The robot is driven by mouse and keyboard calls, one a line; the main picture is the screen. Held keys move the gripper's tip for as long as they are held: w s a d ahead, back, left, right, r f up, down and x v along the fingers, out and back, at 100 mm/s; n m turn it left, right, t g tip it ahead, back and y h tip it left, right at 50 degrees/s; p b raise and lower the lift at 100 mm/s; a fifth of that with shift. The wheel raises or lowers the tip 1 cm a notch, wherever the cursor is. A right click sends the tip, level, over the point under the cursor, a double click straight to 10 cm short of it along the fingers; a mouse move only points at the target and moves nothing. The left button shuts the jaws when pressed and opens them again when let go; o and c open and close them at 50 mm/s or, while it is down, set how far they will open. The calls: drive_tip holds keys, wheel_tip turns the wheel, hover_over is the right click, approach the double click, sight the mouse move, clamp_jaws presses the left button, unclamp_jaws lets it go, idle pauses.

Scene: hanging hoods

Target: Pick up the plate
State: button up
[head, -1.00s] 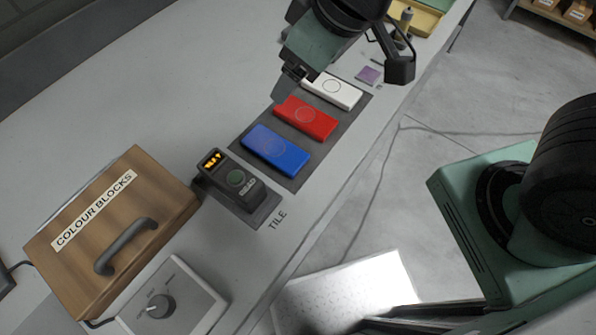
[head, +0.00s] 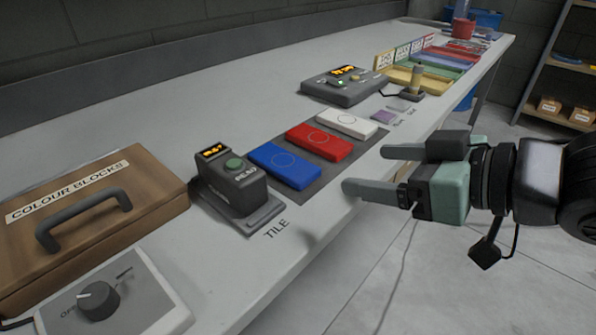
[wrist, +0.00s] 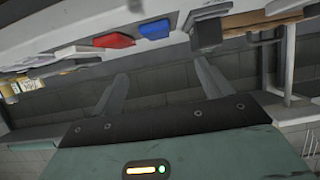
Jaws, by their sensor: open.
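I cannot tell which thing is the plate. Three flat slabs, each marked with a circle, lie in a row on a dark mat (head: 310,190): blue (head: 284,166), red (head: 320,142) and white (head: 347,123). The blue (wrist: 153,29) and red (wrist: 114,40) ones also show in the wrist view. My gripper (head: 366,170) is open and empty, right of the mat by the bench's front edge. In the wrist view its fingers (wrist: 160,75) are spread with nothing between them.
A reader (head: 232,180) with a green button stands left of the blue slab. A wooden COLOUR BLOCKS box (head: 150,205) and a knob panel (head: 150,300) are further left. A grey display console (head: 345,88) and coloured trays (head: 400,75) stand behind. Floor (head: 400,270) is open in front.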

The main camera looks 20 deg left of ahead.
drive_tip(key=shift+a+p, duration=0.75)
drive_tip(key=shift+p, duration=1.45)
approach(289, 163)
drive_tip(key=x, duration=0.3)
drive_tip(key=shift+a+r+b, duration=0.25)
drive_tip(key=shift+a+b, duration=0.1)
drive_tip(key=shift+a, duration=0.05)
drive_tip(key=shift+d+f+x, duration=0.1)
drive_tip(key=shift+f+x, duration=0.1)
drive_tip(key=shift+x, duration=1.1)
drive_tip(key=shift+d+f+x, duration=0.1)
drive_tip(key=shift+f+x, duration=0.1)
drive_tip(key=shift+x, duration=1.05)
drive_tip(key=c, duration=1.1)
